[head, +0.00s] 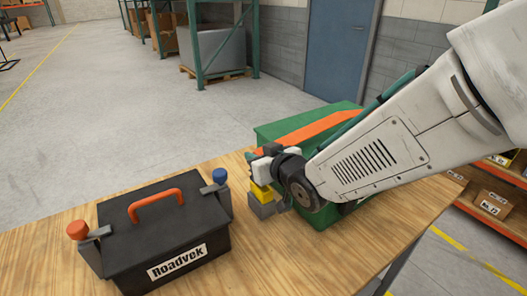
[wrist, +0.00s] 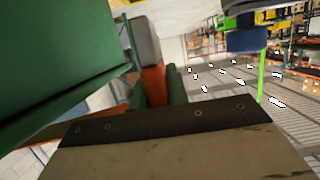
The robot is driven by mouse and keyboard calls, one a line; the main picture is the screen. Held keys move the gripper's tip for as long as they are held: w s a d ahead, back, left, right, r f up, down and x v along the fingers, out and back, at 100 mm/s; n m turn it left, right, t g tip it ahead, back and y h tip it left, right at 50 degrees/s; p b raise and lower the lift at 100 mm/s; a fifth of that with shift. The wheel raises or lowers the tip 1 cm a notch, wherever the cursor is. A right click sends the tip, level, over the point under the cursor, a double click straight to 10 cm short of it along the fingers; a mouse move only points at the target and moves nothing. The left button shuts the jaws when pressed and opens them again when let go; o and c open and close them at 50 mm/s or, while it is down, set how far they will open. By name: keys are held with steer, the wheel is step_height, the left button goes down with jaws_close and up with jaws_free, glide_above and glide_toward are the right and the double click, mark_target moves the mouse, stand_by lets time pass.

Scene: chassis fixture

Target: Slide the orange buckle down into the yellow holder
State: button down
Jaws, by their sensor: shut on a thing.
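The yellow holder (head: 261,191) stands on a grey block at the table's far side, beside the green case, just below my gripper in the head view. My gripper (head: 264,160) is at the end of the white arm, close above the holder. It is shut on the orange buckle (wrist: 153,88), which shows between two green fingers in the wrist view. A grey block (wrist: 145,40) lies just beyond the buckle there. My wrist hides much of the buckle in the head view, and I cannot tell whether it touches the holder.
A green case (head: 285,130) with an orange strap (head: 318,128) stands beside and behind my gripper. A black Roadvek box (head: 165,235) with an orange handle and orange and blue knobs stands at left. The wooden table (head: 290,262) is clear in front.

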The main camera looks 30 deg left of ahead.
steer(key=shift+s+d+f, duration=0.1)
steer(key=shift+d+f, duration=0.05)
steer(key=shift+f, duration=0.05)
steer(key=shift+f, duration=0.25)
steer(key=shift+f, duration=1.7)
steer(key=shift+f, duration=0.1)
steer(key=c, duration=1.3)
jaws_free()
